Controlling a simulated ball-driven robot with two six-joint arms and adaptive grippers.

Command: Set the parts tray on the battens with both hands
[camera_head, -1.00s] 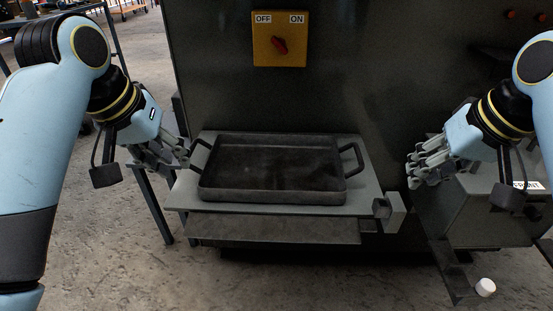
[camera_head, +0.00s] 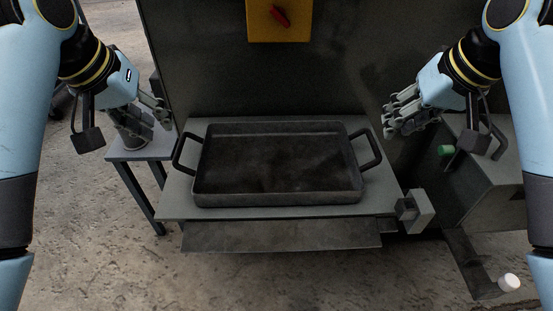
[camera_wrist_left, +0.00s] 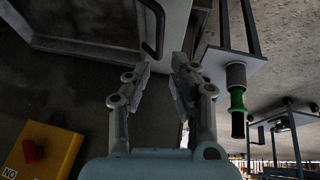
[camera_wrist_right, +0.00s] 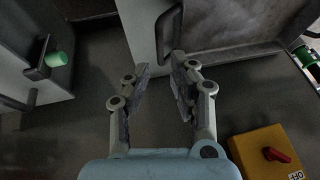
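The parts tray (camera_head: 277,199) is a dark, shallow, empty rectangular pan. It sits flat on a grey shelf (camera_head: 178,208) in the head view. Its left handle (camera_head: 177,153) and right handle (camera_head: 376,150) stick out at the sides. My left gripper (camera_head: 163,112) is open and empty, above and left of the left handle, which also shows beyond its fingers in the left wrist view (camera_wrist_left: 161,28). My right gripper (camera_head: 392,122) is open and empty, near the right handle and apart from it; that handle shows in the right wrist view (camera_wrist_right: 158,38). I cannot make out the battens.
A dark cabinet with a yellow switch box (camera_head: 279,20) stands behind the shelf. A grey block (camera_head: 416,211) is at the shelf's right front corner. A side table (camera_head: 143,152) stands left. A grey box with a green knob (camera_head: 446,151) stands right. A white cylinder (camera_head: 509,282) lies low right.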

